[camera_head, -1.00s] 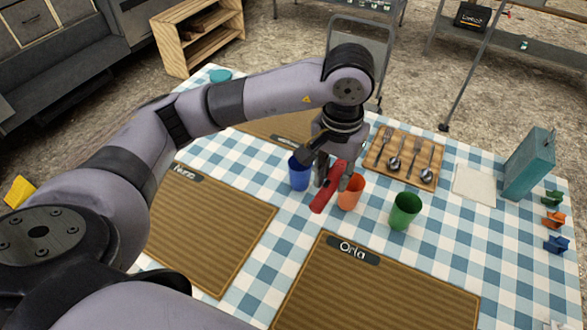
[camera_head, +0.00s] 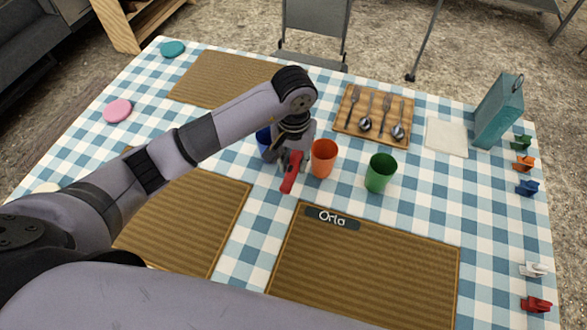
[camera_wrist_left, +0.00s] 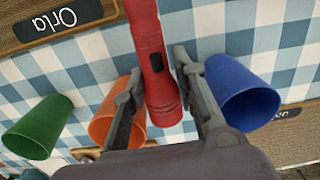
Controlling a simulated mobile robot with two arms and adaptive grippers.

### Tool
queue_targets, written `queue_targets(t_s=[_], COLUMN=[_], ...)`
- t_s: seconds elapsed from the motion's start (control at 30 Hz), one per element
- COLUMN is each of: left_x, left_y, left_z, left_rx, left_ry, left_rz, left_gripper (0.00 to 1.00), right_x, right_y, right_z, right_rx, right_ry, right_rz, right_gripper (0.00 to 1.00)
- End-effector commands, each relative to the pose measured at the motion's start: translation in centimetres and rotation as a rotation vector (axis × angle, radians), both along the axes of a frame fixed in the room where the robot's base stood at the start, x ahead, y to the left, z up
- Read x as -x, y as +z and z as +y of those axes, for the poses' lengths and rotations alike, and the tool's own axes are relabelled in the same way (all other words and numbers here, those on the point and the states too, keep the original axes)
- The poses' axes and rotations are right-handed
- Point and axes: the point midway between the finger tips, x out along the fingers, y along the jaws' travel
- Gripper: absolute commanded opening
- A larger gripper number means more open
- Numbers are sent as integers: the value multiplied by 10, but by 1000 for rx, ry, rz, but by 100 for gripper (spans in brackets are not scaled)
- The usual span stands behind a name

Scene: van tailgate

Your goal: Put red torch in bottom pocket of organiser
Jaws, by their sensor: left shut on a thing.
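My left gripper (camera_head: 288,157) is shut on the red torch (camera_head: 292,174) and holds it over the checked table, between the blue cup (camera_head: 263,140) and the orange cup (camera_head: 323,160). My right gripper is not in view. I cannot make out an organiser with pockets in these frames.
A green cup (camera_head: 380,174) stands right of the orange one. A cutlery board (camera_head: 346,125), a white napkin (camera_head: 446,138) and a teal box (camera_head: 498,110) are farther back. Coloured clips (camera_head: 527,187) line the right edge. The Orla placemat (camera_head: 365,270) lies clear in front.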

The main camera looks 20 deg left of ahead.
Motion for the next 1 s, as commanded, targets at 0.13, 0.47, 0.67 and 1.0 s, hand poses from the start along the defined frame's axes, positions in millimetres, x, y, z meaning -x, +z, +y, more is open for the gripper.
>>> queue_targets(t_s=[0.13, 0.47, 0.67, 1.0], left_x=[0, 0, -1, 0], left_y=[-13, -47, -47, -49], left_z=[0, 0, 0, 0], left_rx=[2, 1, 1, 0], left_ry=[1, 0, -1, -1], left_rz=[2, -2, -3, -2], left_gripper=[0, 0, 0, 41], right_x=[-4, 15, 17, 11], right_y=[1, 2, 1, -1], right_z=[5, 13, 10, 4], right_rx=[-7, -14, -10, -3], right_ry=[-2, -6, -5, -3], right_rz=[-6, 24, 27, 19], right_gripper=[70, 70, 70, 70])
